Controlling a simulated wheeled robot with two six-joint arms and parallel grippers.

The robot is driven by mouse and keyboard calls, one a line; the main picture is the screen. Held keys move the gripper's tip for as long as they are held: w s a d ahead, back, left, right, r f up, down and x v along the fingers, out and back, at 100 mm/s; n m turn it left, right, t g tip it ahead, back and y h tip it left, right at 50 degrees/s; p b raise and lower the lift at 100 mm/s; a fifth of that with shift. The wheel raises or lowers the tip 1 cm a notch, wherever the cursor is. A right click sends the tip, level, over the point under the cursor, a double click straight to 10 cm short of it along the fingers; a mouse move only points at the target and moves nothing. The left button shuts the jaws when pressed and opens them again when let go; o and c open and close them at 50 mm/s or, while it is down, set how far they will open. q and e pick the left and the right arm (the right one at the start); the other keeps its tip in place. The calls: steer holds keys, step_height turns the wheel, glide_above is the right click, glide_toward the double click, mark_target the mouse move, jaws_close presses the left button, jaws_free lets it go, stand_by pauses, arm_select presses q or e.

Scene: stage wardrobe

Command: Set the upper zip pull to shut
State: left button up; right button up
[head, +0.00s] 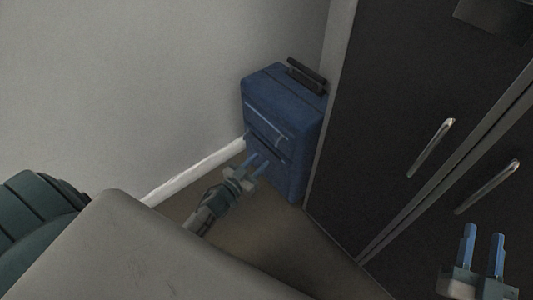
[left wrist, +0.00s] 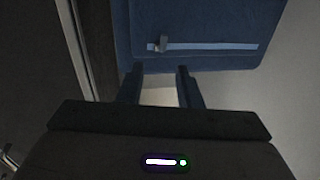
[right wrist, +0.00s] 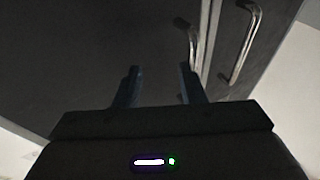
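A blue suitcase (head: 312,130) stands upright on the floor against the wall, with a light strip (head: 265,119) across its upper front and another line lower down. In the left wrist view, a light blue zip track (left wrist: 215,46) runs across the blue suitcase front. A small grey zip pull (left wrist: 163,43) sits near its left end in that picture. I cannot tell for sure whether this is the upper zip. My left gripper (head: 258,161) is open and empty in front of the suitcase, apart from the pull. My right gripper (head: 484,232) is open and empty, near the wardrobe.
A dark wardrobe (head: 385,110) with two metal handles (head: 434,144) stands close to the right of the suitcase. A pale wall with a white skirting board (head: 190,172) is behind. A pale surface (head: 120,250) and a green object (head: 38,215) fill the lower left.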

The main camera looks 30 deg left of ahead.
arm_select(q)
steer(key=shift+s+a, duration=0.25)
steer(key=shift+s, duration=0.9)
